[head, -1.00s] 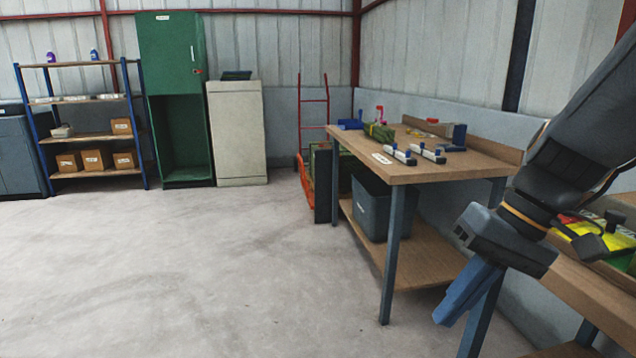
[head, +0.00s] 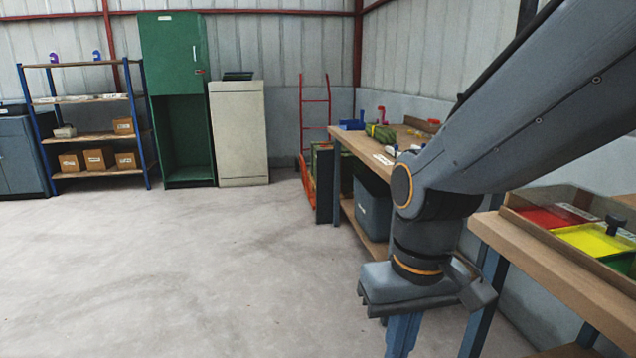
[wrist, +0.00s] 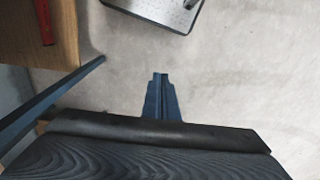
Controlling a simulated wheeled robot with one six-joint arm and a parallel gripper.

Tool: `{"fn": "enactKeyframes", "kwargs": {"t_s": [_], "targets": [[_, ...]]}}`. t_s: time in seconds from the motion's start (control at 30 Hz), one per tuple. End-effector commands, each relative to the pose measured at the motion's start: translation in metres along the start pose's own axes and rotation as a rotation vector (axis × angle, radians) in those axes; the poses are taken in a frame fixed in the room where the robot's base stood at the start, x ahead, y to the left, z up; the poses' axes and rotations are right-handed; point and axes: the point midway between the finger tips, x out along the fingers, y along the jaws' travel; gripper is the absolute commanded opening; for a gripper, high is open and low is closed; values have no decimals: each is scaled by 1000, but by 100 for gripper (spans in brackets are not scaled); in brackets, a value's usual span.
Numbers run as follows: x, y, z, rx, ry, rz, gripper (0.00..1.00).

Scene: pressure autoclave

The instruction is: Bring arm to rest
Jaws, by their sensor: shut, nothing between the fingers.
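My gripper (head: 403,335) hangs from my arm at the right of the head view, its blue fingers pointing down and closed together. It is in front of the wooden workbench, over open floor. The wrist view also shows the gripper (wrist: 160,78) with its fingers together and nothing between them. Its fingertips are clear of any object. My arm hides part of the workbench and what lies on it.
The workbench (head: 350,143) stands behind my arm, with a grey bin (head: 372,207) on its lower shelf. A nearer bench (head: 560,265) at right carries a tray with red and yellow compartments (head: 597,238). Shelves (head: 92,138) and a green cabinet (head: 173,55) stand far left. The floor at left is clear.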

Motion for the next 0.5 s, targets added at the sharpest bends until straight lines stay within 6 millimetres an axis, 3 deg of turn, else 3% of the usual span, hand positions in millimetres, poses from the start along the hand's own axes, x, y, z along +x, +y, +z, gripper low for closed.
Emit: {"fn": "enactKeyframes", "kwargs": {"t_s": [0.5], "targets": [[-40,27,4,93,-5,21,0]]}}
